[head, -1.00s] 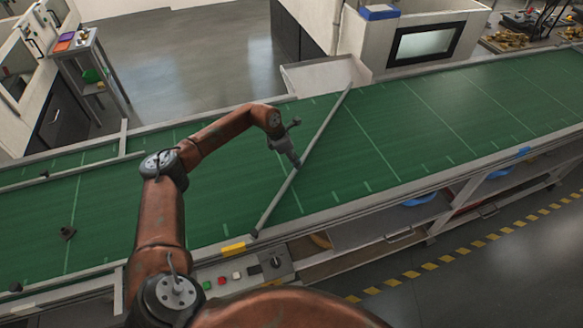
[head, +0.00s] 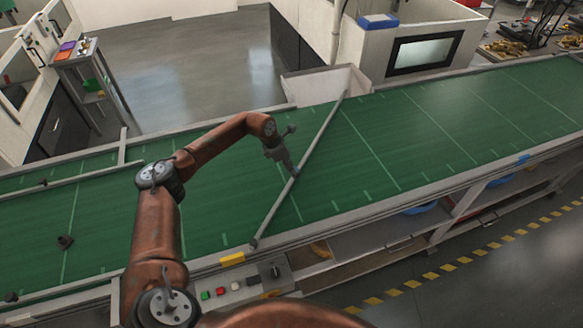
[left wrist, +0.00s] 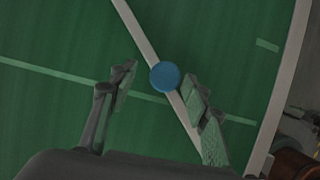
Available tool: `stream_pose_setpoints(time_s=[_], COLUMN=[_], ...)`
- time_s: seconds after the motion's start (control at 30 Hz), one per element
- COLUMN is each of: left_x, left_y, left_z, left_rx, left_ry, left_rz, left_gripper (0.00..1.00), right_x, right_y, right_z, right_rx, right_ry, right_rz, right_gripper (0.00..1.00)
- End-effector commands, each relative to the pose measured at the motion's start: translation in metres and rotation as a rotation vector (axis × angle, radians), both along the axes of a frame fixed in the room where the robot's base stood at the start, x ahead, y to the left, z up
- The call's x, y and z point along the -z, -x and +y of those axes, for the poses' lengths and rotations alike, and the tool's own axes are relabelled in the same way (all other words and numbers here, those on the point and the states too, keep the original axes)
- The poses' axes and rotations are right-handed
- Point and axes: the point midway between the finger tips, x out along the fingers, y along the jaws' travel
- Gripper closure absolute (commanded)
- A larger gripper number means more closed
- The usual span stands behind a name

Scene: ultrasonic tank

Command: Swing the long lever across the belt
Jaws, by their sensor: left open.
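The long lever (head: 317,147) is a thin grey bar lying slantwise across the green belt (head: 390,130), from the far edge to the near edge. In the left wrist view the lever (left wrist: 140,32) runs diagonally, with a round blue knob (left wrist: 165,76) on it. My left gripper (head: 291,172) is over the middle of the lever and hides the knob in the head view. In the left wrist view the left gripper (left wrist: 157,91) is open, with a finger on either side of the knob. Contact cannot be told. My right gripper is not in view.
Another grey bar (head: 75,179) lies along the left part of the belt. A control box (head: 238,287) with buttons is on the near side. A white chute (head: 325,84) adjoins the far edge. The belt to the right is clear.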

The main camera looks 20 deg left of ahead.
Motion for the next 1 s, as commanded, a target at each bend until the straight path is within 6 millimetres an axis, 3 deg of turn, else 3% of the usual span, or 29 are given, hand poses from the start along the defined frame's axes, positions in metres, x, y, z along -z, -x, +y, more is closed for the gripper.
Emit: stream_pose_setpoints(time_s=[0.27, 0.7, 1.0], left_x=[-0.008, -0.086, -0.110], left_y=[0.002, 0.025, 0.033], left_z=[0.002, 0.025, 0.032], left_rx=[0.001, 0.001, 0.000], left_ry=[0.000, 0.000, 0.000], left_rz=[0.000, -0.002, 0.000], left_gripper=[0.56, 0.56, 0.56], right_x=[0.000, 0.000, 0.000], right_y=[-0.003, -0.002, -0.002], right_z=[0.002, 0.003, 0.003], right_rx=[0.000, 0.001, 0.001], right_ry=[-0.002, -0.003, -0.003], right_rz=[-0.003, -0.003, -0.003], right_gripper=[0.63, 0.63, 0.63])
